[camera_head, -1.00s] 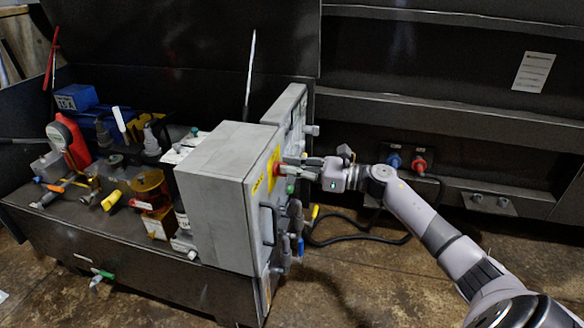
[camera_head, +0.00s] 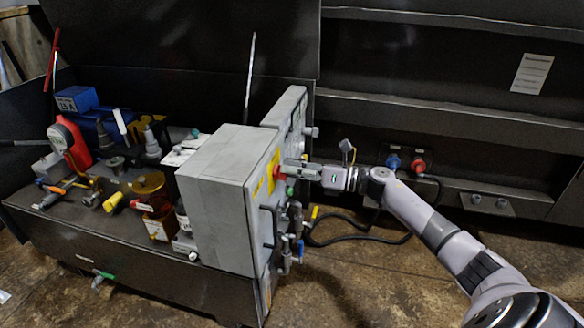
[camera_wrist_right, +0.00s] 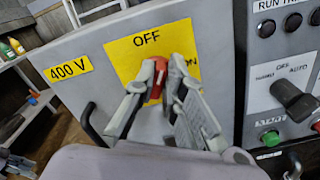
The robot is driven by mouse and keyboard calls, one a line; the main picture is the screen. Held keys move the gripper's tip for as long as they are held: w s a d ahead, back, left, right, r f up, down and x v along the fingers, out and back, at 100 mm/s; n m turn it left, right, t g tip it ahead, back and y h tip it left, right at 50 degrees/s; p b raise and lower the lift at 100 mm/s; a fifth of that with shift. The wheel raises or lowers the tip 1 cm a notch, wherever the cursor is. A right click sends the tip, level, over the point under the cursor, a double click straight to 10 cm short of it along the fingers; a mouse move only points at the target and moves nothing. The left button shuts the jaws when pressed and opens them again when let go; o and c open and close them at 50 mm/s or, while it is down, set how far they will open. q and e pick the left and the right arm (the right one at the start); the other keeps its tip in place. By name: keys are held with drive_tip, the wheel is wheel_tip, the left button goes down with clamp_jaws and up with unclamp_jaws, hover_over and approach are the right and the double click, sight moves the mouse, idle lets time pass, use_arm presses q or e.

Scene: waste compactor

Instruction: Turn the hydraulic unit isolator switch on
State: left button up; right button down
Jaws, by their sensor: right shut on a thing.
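The isolator switch is a red handle (camera_wrist_right: 157,79) on a yellow plate (camera_wrist_right: 122,54) marked OFF at the top and ON at the right. The plate is on the front of a grey cabinet (camera_head: 222,190). My right gripper (camera_wrist_right: 165,92) has one finger on each side of the red handle and is shut on it. In the head view the red handle (camera_head: 277,172) shows at the fingertips.
A 400 V label (camera_wrist_right: 69,68) is left of the plate. A control panel with a black selector (camera_wrist_right: 295,100) and a green button (camera_wrist_right: 270,138) is close on the right.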

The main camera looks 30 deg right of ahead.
use_arm(q)
drive_tip(key=s+f+p, duration=0.2)
drive_tip(key=s+f, duration=0.1)
drive_tip(key=f, duration=0.5)
drive_tip(key=s+f+g+p, duration=0.1)
drive_tip(key=s+f+p, duration=0.1)
drive_tip(key=f, duration=0.6)
drive_tip(key=shift+s+a+p, duration=0.35)
drive_tip(key=shift+s+p, duration=0.05)
drive_tip(key=shift+s, duration=0.1)
use_arm(e)
drive_tip(key=shift+w+d+f+m, duration=0.1)
drive_tip(key=shift+f+m, duration=0.05)
drive_tip(key=shift+m, duration=1.9)
drive_tip(key=shift+w+d+f+m, duration=0.1)
drive_tip(key=shift+f+m, duration=0.1)
drive_tip(key=shift+m, duration=1.8)
drive_tip(key=shift+d+f+m, duration=0.1)
drive_tip(key=shift+f+m, duration=0.05)
drive_tip(key=shift+m, duration=1.9)
drive_tip(key=c, duration=1.7)
unclamp_jaws()
drive_tip(key=shift+o, duration=0.2)
use_arm(q)
drive_tip(key=shift+r, duration=0.1)
use_arm(e)
drive_tip(key=v, duration=1.2)
